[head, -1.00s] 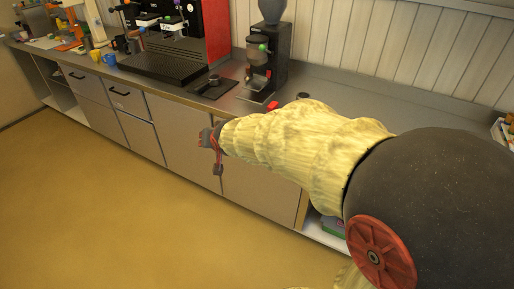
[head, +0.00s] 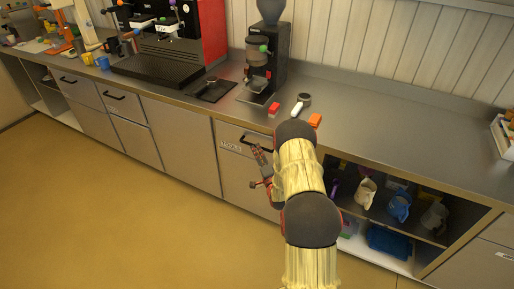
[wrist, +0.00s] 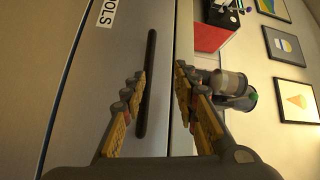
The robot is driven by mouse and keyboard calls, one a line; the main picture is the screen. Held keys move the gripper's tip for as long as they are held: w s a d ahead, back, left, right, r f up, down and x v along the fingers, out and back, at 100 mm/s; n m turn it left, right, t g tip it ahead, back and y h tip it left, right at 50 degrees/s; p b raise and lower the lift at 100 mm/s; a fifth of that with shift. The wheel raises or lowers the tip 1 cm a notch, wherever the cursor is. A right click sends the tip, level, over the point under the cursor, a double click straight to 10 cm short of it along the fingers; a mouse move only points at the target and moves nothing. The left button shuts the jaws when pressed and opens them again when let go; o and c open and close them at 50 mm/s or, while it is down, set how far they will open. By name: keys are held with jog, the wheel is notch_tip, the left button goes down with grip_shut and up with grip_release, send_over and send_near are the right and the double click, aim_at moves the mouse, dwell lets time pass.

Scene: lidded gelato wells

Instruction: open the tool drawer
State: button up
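The tool drawer (head: 232,142) is the grey front under the counter in the head view, with a label at its left and a dark bar handle (head: 257,143). It looks closed. In the wrist view its front (wrist: 107,60) carries a label ending in "OLS", and the black handle (wrist: 146,85) runs nearly upright in the picture. My gripper (head: 260,168) is just in front of the drawer. In the wrist view my gripper (wrist: 157,85) is open, its fingers apart. The handle appears between them, nearer the left finger; whether it touches cannot be told.
The counter (head: 380,125) runs above the drawer, with a coffee grinder (head: 267,65), an espresso machine (head: 170,45) and small red and orange items. The floor (head: 120,215) in front is clear.

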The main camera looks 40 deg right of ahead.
jog(key=shift+m+t+h, duration=0.3)
jog(key=shift+m, duration=0.3)
jog(key=shift+w+d+f+b, duration=0.3)
jog(key=shift+w+d, duration=0.3)
jog(key=shift+w, duration=0.15)
jog(key=shift+w+d+f+b, duration=0.2)
jog(key=shift+w+d+b, duration=0.15)
jog(key=shift+w+d, duration=0.35)
jog(key=shift+w+d+f+b, duration=0.3)
jog(key=shift+w+d, duration=0.2)
jog(key=shift+w, duration=0.35)
jog(key=c, duration=0.4)
jog(key=c, duration=0.3)
grip_shut()
